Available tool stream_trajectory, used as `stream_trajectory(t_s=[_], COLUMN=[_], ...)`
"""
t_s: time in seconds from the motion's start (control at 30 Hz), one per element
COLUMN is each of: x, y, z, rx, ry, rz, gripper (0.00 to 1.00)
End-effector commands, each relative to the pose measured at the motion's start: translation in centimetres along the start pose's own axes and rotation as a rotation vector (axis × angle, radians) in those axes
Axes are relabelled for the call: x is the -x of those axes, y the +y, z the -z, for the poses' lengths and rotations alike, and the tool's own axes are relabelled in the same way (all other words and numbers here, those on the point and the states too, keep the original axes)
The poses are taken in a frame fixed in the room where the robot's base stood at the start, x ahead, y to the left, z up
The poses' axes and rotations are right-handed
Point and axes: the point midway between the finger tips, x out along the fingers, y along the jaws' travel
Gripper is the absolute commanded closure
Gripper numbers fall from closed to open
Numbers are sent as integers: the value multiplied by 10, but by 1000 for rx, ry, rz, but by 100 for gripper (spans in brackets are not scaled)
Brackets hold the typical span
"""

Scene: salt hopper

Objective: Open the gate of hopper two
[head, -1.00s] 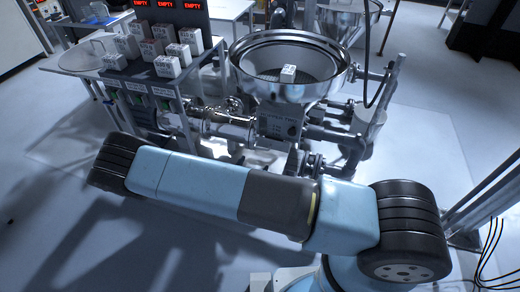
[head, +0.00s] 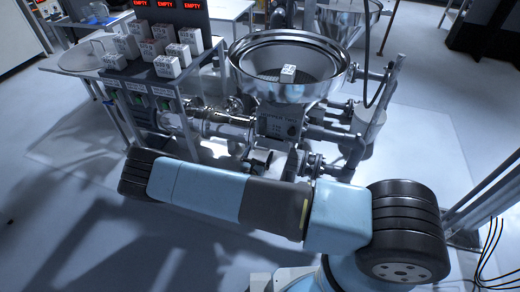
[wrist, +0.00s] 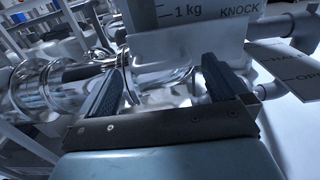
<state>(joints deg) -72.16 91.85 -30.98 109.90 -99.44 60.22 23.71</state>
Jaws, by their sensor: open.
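Hopper two (head: 280,124) stands beyond my arm in the head view, with a wide shiny bowl (head: 245,70) on top. Its front carries lettering, and its lower part is partly hidden by my arm. In the wrist view, my gripper (wrist: 162,72) is open, its two dark fingers apart with nothing clearly between them. A shiny metal part (wrist: 160,95) lies beyond the fingers. A pale plate marked with what reads as HALF and OPEN (wrist: 290,65) is to the right of the fingers. I cannot pick out the gate's handle for certain.
A white block (head: 288,74) sits in the bowl. A rack (head: 130,72) holding several white blocks stands at the left, below red EMPTY signs (head: 166,5). Shiny pipework (wrist: 40,85) runs close left of my gripper. The floor at front left is clear.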

Motion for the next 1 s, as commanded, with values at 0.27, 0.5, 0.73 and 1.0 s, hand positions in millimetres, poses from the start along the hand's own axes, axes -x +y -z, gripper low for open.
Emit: stream_trajectory(t_s=[0.27,0.5,0.73,1.0], x=[-30,-36,-35,-35], y=[0,-1,-1,0], z=[0,0,0,0], rx=[0,0,0,0], ry=[-1,-1,0,0], rz=[1,1,1,1], gripper=[0,0,8,34])
